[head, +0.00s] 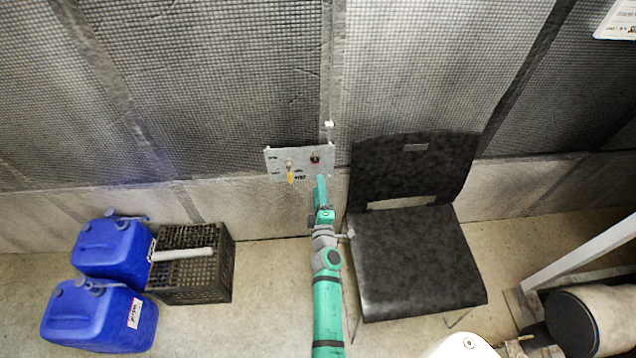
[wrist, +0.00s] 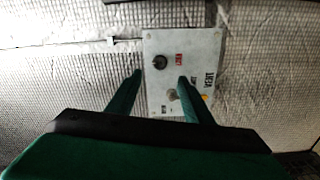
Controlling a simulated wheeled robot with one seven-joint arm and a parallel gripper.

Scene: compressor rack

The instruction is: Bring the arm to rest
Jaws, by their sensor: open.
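My green arm (head: 327,300) reaches up from the bottom middle of the head view toward the wall. My gripper (head: 320,182) is at its far end, just below and in front of a grey control panel (head: 299,163). In the wrist view my gripper (wrist: 160,78) shows two green fingers spread apart with nothing between them. The panel (wrist: 180,50) lies behind the fingers, with a black round knob (wrist: 159,62) and a lever switch, partly hidden by the right finger. In the head view a yellow-orange lever (head: 290,173) points down on the panel's left side.
A black chair (head: 415,255) stands close to the right of my arm. Two blue canisters (head: 98,315) and a dark crate (head: 205,285) are on the floor at left. A dark cylinder (head: 585,325) lies at lower right. Floor between crate and arm is clear.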

